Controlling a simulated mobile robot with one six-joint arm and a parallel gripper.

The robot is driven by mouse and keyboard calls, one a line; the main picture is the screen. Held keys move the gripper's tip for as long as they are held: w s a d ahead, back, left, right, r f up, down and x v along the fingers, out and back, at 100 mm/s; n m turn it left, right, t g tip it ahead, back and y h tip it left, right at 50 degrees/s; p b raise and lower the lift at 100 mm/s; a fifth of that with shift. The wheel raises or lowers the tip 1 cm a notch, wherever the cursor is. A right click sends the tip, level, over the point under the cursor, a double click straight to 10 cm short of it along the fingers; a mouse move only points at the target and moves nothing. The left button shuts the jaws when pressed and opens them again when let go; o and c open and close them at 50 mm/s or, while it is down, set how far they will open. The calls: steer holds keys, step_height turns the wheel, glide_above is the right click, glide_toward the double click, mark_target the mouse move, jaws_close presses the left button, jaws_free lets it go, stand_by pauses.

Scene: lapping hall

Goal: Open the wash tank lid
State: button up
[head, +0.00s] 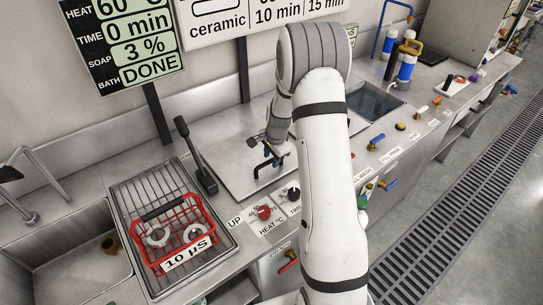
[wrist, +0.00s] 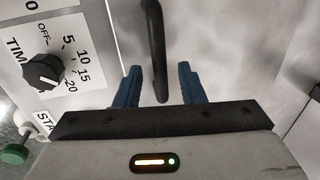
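The wash tank lid (head: 228,140) is a flat steel plate lying level on the bench, shut. Its black bar handle (head: 268,168) stands on the lid close to my gripper (head: 268,150). In the wrist view the handle (wrist: 154,45) runs down between the two blue fingers of my gripper (wrist: 158,88). The fingers are apart, with a gap visible on each side of the handle. My arm hides the right part of the lid in the head view.
A black lever (head: 195,155) stands left of the lid, near the UP label. A red basket (head: 178,235) with white rings sits on a rack at the left. A red heat knob (head: 264,212) and black time knob (head: 293,194) are in front. An open tank (head: 375,103) lies behind right.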

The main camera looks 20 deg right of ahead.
steer(key=shift+c, duration=0.6)
jaws_close()
